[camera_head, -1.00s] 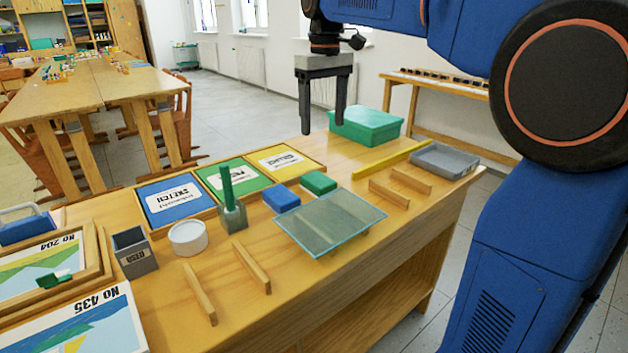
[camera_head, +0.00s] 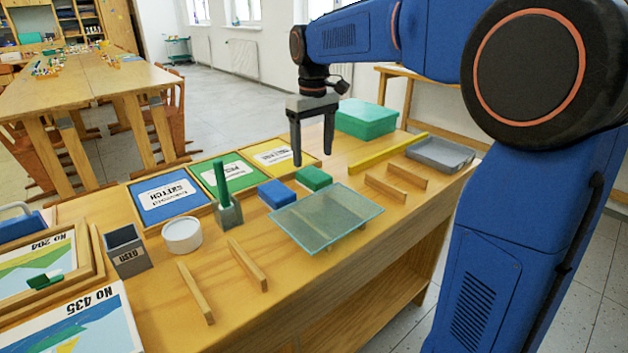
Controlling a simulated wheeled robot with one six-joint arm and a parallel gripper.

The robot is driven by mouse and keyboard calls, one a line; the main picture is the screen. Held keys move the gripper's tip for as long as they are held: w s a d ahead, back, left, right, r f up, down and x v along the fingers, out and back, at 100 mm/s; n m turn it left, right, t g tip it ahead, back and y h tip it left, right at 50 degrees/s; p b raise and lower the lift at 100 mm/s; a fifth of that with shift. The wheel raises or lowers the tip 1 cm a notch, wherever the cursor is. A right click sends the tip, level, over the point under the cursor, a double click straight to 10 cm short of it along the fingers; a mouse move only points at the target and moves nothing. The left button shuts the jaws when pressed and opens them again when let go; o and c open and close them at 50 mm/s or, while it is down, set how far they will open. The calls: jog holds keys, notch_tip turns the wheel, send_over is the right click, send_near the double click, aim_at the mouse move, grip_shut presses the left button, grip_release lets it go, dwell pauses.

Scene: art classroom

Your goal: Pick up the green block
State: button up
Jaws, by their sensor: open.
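The green block (camera_head: 314,178) lies on the wooden table, just right of a blue block (camera_head: 277,194) and behind a glass plate (camera_head: 325,218). It looks like a small box with a flat top. My gripper (camera_head: 313,164) points down with its two dark fingers apart and nothing between them. It hangs above and slightly behind the green block, and its fingertips appear close over the block's far side. The exact height of the fingertips over the block is hard to tell.
A green box (camera_head: 366,119) stands behind my gripper to the right. A yellow bar (camera_head: 388,153) and a grey tray (camera_head: 440,154) lie at the right. Left are a holder with a green stick (camera_head: 229,214), a white round tub (camera_head: 182,236) and a dark cup (camera_head: 127,252).

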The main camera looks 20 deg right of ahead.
aim_at(314, 174)
jog(key=shift+s+f, duration=0.15)
jog(key=shift+f, duration=0.8)
jog(key=shift+s+f, duration=0.2)
jog(key=shift+f, duration=0.8)
jog(key=shift+s+f, duration=0.15)
jog(key=shift+f, duration=0.8)
jog(key=c, duration=1.2)
